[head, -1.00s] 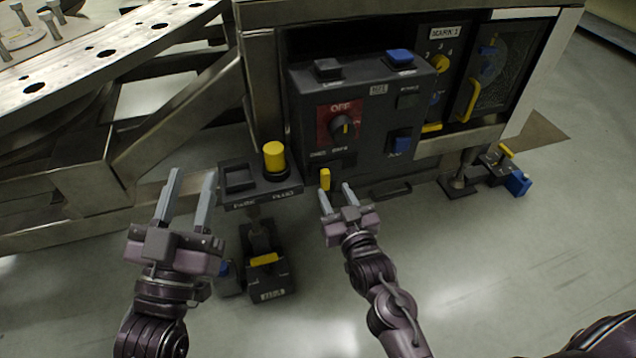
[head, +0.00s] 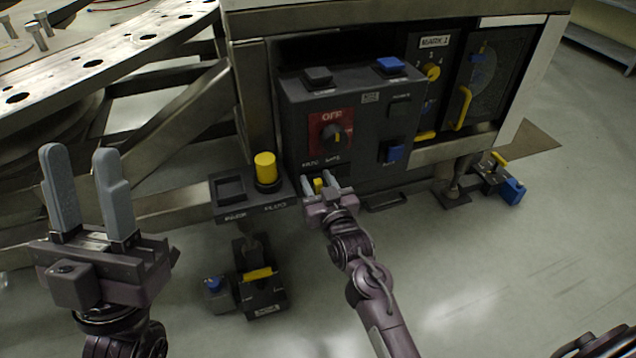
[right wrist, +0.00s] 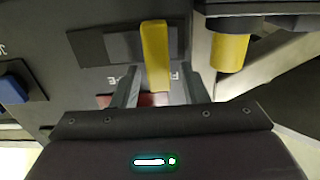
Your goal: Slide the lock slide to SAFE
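The lock slide is a yellow upright tab low on the front of the dark control box (head: 365,125), partly hidden by my gripper in the head view (head: 318,186). In the right wrist view the lock slide (right wrist: 155,55) stands out of a dark slot, with a grey strip showing to its left. My right gripper (head: 319,178) is open, with one finger on each side of the tab and a gap on both sides. The labels beside the slot are partly hidden by the fingers. My left gripper (head: 84,152) is open and empty at the left, away from the box.
A red panel with a black knob (head: 332,133) sits above the slide. A yellow button (head: 265,168) on a pedestal stands close left of my right gripper. Blue buttons (head: 392,152) are on the box. A black handle (head: 386,202) lies below.

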